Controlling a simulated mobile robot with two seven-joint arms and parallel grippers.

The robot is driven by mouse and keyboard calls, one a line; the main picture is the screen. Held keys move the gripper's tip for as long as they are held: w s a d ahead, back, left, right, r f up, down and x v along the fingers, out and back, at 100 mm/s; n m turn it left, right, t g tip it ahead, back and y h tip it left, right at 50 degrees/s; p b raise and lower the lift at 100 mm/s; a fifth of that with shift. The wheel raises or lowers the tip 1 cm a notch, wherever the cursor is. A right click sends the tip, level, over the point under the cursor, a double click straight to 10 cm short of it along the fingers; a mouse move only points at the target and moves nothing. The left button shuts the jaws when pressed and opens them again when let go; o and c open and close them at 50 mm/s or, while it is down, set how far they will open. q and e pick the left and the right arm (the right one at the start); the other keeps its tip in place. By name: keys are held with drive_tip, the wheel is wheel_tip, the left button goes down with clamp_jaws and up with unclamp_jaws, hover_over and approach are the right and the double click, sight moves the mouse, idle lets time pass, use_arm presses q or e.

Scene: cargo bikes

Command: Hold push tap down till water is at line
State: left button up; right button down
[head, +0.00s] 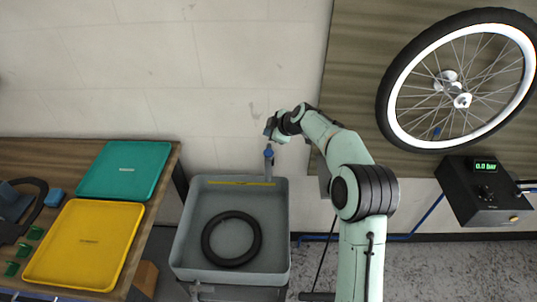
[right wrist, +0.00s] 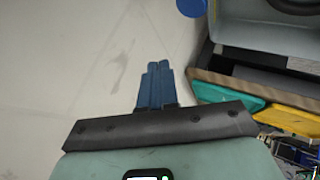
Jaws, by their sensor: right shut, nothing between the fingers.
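A grey basin (head: 180,240) stands against the wall, with a black ring like a tyre or tube (head: 206,240) inside. A yellow line (head: 240,183) runs along its back inner wall. I cannot make out a water surface. A tap (head: 268,168) with a blue push top (head: 268,153) stands at the basin's back right. My right gripper (head: 270,128) is above the tap, apart from it. In the right wrist view its blue fingers (right wrist: 158,85) are shut and empty; the round blue top (right wrist: 190,6) shows at the upper edge. My left gripper is not in view.
A wooden bench at left holds a green tray (head: 125,170), a yellow tray (head: 85,245) and small tools. A spoked wheel (head: 388,95) hangs on the board at right. A black box (head: 480,195) with a green display reading 0.0 bar is below it.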

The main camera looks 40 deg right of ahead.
drive_tip(key=b, duration=0.3)
hover_over(266, 150)
drive_tip(key=s, duration=0.3)
drive_tip(key=f, duration=0.5)
drive_tip(key=shift+w+f, duration=0.25)
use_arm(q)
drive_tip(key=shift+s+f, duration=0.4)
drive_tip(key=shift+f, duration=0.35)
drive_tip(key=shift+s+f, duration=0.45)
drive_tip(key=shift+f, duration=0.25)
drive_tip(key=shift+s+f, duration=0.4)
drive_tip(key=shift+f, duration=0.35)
use_arm(e)
drive_tip(key=shift+a+f, duration=0.1)
drive_tip(key=shift+f, duration=0.15)
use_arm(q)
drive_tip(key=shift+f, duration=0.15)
use_arm(e)
drive_tip(key=shift+f, duration=0.15)
use_arm(q)
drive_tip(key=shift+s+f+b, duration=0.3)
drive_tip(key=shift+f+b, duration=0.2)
drive_tip(key=shift+b, duration=0.2)
use_arm(e)
drive_tip(key=shift+f, duration=0.3)
